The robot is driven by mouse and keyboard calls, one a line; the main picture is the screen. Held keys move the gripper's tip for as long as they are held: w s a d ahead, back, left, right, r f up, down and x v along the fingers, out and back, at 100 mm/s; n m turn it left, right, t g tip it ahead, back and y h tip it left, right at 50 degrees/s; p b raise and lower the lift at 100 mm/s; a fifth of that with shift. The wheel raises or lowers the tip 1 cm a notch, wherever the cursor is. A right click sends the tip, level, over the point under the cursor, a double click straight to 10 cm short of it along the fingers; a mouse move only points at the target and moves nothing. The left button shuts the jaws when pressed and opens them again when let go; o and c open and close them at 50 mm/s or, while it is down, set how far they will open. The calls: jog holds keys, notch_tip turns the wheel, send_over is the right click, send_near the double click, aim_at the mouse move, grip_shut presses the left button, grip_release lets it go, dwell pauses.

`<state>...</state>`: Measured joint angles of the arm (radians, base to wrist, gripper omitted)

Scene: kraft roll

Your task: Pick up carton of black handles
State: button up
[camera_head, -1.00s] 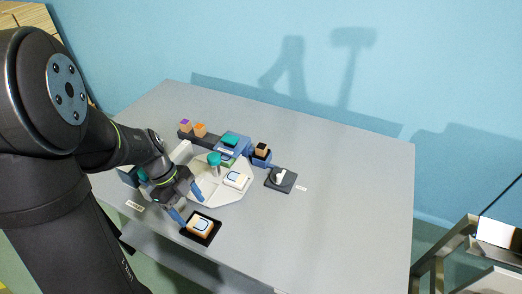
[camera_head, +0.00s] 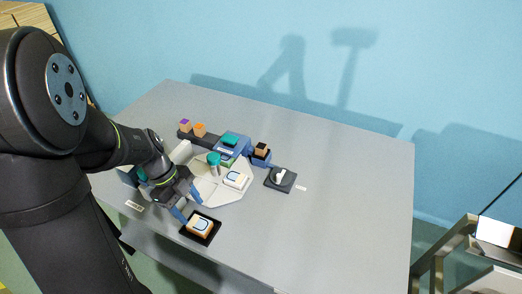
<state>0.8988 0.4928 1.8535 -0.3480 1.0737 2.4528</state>
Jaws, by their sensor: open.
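A small tan carton with a black top (camera_head: 261,148) stands upright in a blue holder at the back of the grey table, right of the teal-topped blue block. It is the only carton with a black top that I see. My gripper (camera_head: 187,203) has blue fingertips spread apart with nothing between them. It is low at the front left of the table, well to the left and in front of the black-topped carton. My arm hides part of the table's left side.
Purple-topped (camera_head: 184,125) and orange-topped (camera_head: 200,129) cartons stand on a dark rail. A teal-capped item (camera_head: 214,159) and a white-topped block (camera_head: 236,180) are on a pale plate. A black tray (camera_head: 190,234) holds another block. The table's right half is clear.

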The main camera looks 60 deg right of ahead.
jog(key=s+d+r+n+t+h, duration=0.1)
jog(key=d+r+n, duration=0.2)
jog(key=d+n, duration=0.3)
jog(key=s+d+r+n+t+h, duration=0.1)
jog(key=d+r+n+t, duration=0.15)
jog(key=d, duration=0.55)
jog(key=n+h, duration=0.2)
jog(key=n, duration=0.8)
send_near(261, 146)
jog(key=shift+m+t+h, duration=0.25)
jog(key=shift+t+h, duration=0.05)
jog(key=shift+t, duration=0.15)
jog(key=shift+s+x, duration=0.15)
jog(key=shift+x, duration=2.05)
jog(key=shift+s+x, duration=0.2)
jog(key=shift+x, duration=1.95)
jog(key=shift+a+f, duration=0.1)
jog(key=shift+a, duration=0.05)
jog(key=shift+c, duration=0.5)
jog(key=c, duration=1)
